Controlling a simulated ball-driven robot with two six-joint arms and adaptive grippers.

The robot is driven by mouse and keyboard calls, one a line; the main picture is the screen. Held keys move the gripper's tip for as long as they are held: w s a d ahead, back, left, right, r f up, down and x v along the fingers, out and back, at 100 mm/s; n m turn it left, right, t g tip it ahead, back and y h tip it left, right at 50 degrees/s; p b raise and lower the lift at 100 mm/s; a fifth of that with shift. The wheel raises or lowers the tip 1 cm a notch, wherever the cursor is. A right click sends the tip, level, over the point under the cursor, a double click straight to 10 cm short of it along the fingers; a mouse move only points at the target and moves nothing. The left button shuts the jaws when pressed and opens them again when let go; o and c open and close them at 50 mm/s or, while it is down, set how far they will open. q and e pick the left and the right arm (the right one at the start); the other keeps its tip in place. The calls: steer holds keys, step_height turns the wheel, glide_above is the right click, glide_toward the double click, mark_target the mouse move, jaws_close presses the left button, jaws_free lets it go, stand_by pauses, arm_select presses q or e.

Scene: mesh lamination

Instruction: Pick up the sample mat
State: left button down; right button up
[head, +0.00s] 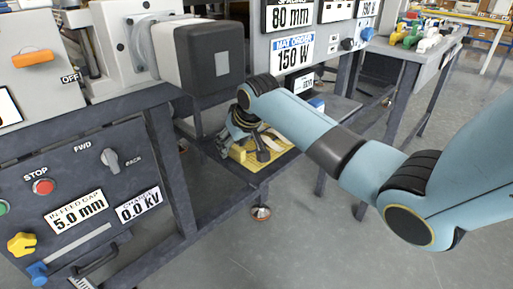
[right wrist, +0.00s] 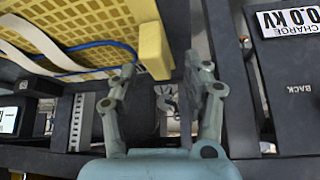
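A yellow perforated sheet (right wrist: 75,30), which may be the sample mat, lies at the upper left in the right wrist view. A yellow block (right wrist: 154,50) stands at its right edge. In the head view yellow material (head: 280,146) shows on a low shelf under the machine, partly hidden by my right gripper. My right gripper (head: 249,148) is over that shelf. In the right wrist view its fingers (right wrist: 160,72) are apart, with the yellow block beyond and between the tips; I see no grip on it. My left gripper is not in view.
The machine's grey box (head: 210,55) overhangs the shelf. A dark control panel (head: 80,190) with knobs stands at the left. Grey floor (head: 310,240) is clear in front.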

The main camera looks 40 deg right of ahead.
jaws_close()
steer(key=shift+r, duration=0.15)
stand_by(0.5)
